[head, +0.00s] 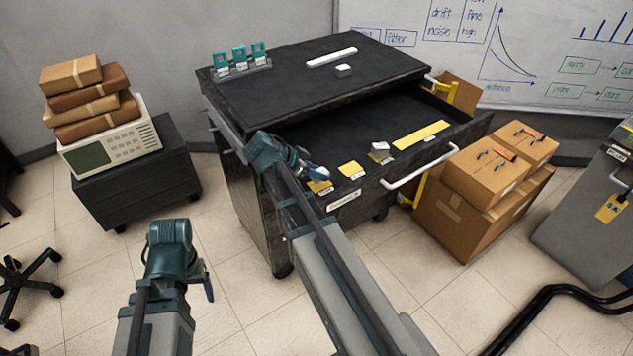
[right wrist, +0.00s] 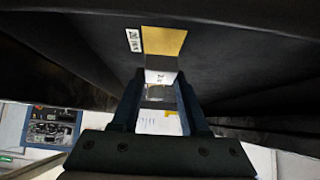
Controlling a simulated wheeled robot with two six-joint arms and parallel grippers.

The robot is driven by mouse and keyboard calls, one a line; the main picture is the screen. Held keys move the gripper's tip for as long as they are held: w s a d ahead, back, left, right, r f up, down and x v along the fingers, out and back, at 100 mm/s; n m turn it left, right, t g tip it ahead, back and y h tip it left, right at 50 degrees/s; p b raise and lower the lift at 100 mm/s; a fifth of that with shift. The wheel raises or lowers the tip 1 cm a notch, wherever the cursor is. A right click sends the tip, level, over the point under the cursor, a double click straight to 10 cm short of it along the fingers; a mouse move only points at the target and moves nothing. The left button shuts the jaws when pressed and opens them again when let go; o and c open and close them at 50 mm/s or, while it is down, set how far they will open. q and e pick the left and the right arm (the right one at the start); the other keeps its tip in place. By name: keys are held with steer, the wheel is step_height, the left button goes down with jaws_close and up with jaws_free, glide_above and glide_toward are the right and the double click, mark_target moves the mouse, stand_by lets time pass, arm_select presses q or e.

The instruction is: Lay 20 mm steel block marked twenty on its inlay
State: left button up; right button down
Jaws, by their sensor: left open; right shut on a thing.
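My right gripper (head: 308,170) reaches down into the open drawer at its left front. In the right wrist view the right gripper (right wrist: 160,105) is shut on a shiny steel block (right wrist: 161,77) with a small dark mark. Just beyond it lies a yellow inlay (right wrist: 163,41) with a white label (right wrist: 134,40) beside it. In the head view the leftmost yellow inlay (head: 319,187) is close to this gripper. The block looks just short of the inlay; whether it touches the drawer floor I cannot tell. My left gripper (head: 207,288) is open and empty, over the floor left of the cabinet.
The drawer (head: 340,128) also holds yellow inlays at the middle (head: 351,169) and a long one (head: 420,134). A pale block (head: 380,147) sits by another inlay. A long bar (head: 331,54) and a small block (head: 343,70) lie on the cabinet top. Cardboard boxes (head: 470,215) stand right.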

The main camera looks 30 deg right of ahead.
steer(key=shift+f+b, duration=0.8)
steer(key=shift+f, duration=0.45)
steer(key=shift+f, duration=0.2)
steer(key=shift+c, duration=2.1)
jaws_free()
steer(key=shift+r, duration=0.15)
